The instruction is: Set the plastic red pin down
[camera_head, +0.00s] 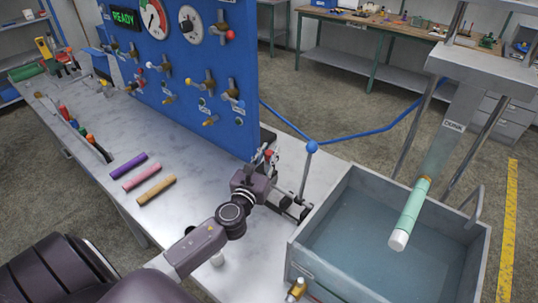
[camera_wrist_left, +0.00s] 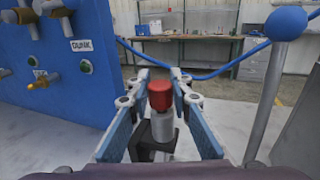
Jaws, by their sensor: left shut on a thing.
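The red pin (camera_wrist_left: 160,96) has a red cap on a grey cylindrical body. It stands upright between the two blue-padded fingers of my left gripper (camera_wrist_left: 161,112), which is shut on it. In the head view my left gripper (camera_head: 268,160) is over the marble bench top, beside the blue panel's lower right corner, and the red of the pin (camera_head: 268,154) shows small there. A black block (camera_wrist_left: 140,142) is just below and beside the pin in the wrist view. I cannot tell whether the pin touches it. My right gripper is out of view.
A blue-ball post (camera_head: 311,147) with a blue rope is close by.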

